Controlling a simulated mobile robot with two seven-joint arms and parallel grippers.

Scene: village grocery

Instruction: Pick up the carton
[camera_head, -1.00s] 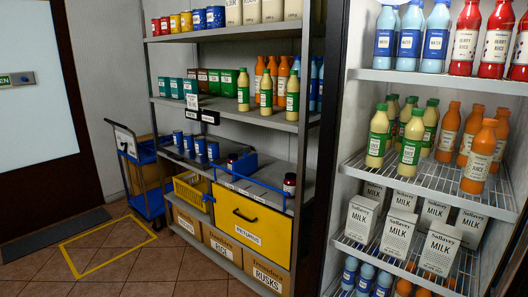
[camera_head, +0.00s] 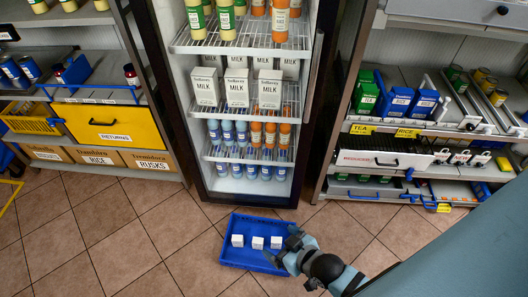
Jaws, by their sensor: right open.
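White milk cartons stand in two rows on a wire shelf of the open fridge; the front row has a left carton (camera_head: 205,87), a middle carton (camera_head: 238,88) and a right carton (camera_head: 270,89). Their labels face me. My right gripper (camera_head: 285,247) is low in the picture, over or beside the right end of a blue tray (camera_head: 230,258) on the floor. It is open, well below the milk cartons in the picture, and no carton shows between its fingers. My left gripper is not in view.
Three small white boxes (camera_head: 257,242) lie in the blue tray in front of the fridge (camera_head: 245,196). Bottles fill the fridge shelves above and below the cartons. Shelving with a yellow returns drawer (camera_head: 110,125) stands left; another shelf unit (camera_head: 420,145) stands right. Tiled floor is free at left.

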